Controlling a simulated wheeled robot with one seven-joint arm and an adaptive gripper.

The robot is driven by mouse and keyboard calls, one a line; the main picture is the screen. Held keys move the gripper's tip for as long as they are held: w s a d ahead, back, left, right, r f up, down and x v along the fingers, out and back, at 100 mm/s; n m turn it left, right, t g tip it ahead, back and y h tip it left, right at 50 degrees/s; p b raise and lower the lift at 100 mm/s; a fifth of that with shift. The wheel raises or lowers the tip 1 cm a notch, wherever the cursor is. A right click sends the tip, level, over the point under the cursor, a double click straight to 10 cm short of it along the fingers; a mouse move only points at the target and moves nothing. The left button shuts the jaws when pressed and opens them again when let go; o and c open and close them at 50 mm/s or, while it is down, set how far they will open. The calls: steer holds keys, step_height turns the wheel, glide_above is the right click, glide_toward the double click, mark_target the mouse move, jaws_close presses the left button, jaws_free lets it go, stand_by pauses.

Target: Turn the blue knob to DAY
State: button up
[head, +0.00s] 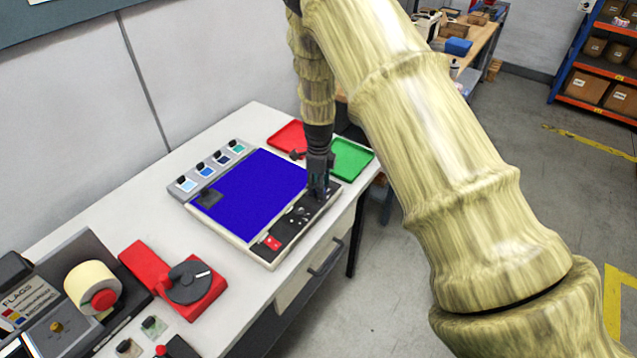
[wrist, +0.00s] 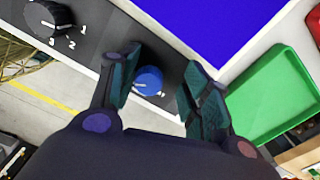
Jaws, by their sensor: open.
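The blue knob (wrist: 149,80) sits on the dark control strip (wrist: 107,40) in the wrist view, with a light pointer mark on it. A small white mark shows at its lower right; I cannot read it as a word. My gripper (wrist: 162,92) is open, with one finger pad on each side of the knob. I cannot tell whether the pads touch it. In the head view my gripper (head: 318,190) is down at the far right end of the panel's strip (head: 300,218), and it hides the blue knob there.
A black numbered knob (wrist: 48,18) is left of the blue knob. The blue screen (head: 250,190) lies beside the strip. A green tray (head: 352,158) and a red tray (head: 288,137) are close behind my gripper. A red device with a black dial (head: 188,282) stands at lower left.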

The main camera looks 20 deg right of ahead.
steer(key=shift+s, duration=0.2)
steer(key=shift+s+r, duration=0.3)
steer(key=shift+s, duration=0.2)
steer(key=shift+s+r, duration=0.25)
steer(key=shift+s, duration=0.2)
steer(key=shift+w+f, duration=0.65)
steer(key=shift+w, duration=0.1)
steer(key=c, duration=0.8)
steer(key=shift+r, duration=0.1)
steer(key=shift+c, duration=1.2)
steer(key=shift+s+d+r, duration=0.1)
steer(key=shift+s+r, duration=0.05)
